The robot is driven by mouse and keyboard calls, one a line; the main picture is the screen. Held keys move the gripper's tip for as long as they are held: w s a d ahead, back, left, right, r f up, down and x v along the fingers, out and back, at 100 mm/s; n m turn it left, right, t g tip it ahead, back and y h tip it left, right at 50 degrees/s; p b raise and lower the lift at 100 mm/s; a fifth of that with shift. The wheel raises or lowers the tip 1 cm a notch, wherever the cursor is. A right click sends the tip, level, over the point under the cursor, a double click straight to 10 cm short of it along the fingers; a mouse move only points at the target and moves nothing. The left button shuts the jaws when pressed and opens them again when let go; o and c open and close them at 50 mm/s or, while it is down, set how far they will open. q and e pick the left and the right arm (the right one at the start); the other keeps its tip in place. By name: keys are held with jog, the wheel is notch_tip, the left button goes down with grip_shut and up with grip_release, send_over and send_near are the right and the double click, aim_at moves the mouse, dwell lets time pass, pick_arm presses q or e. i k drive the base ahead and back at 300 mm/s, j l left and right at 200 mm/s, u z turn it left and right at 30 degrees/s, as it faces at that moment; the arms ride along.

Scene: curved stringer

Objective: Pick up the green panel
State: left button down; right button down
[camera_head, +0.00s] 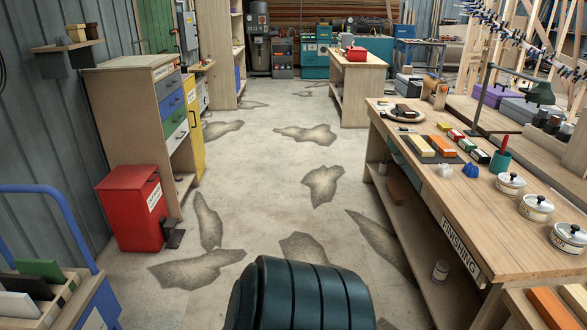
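A flat green panel (39,270) stands in a slotted wooden rack (62,296) on a blue cart at the lower left corner. It is the farthest back of several panels there. A dark panel (27,287) and a white panel (17,305) stand in front of it, towards me. The lower part of the green panel is hidden in the rack. Neither of my grippers is in view. A dark ribbed rounded part at the bottom centre looks like part of my own body.
The blue cart handle (62,212) rises behind the rack. A red bin (131,207) and a drawer cabinet (125,110) stand along the left wall. A wooden finishing bench (470,215) with jars and blocks fills the right. The floor (270,150) between is clear.

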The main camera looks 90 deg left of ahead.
aim_at(50, 270)
jog(key=u, duration=4.5)
jog(key=i+l+u, duration=0.1)
jog(key=i+l, duration=0.55)
jog(key=i+l+u, duration=0.15)
jog(key=i+l, duration=0.5)
jog(key=l, duration=0.2)
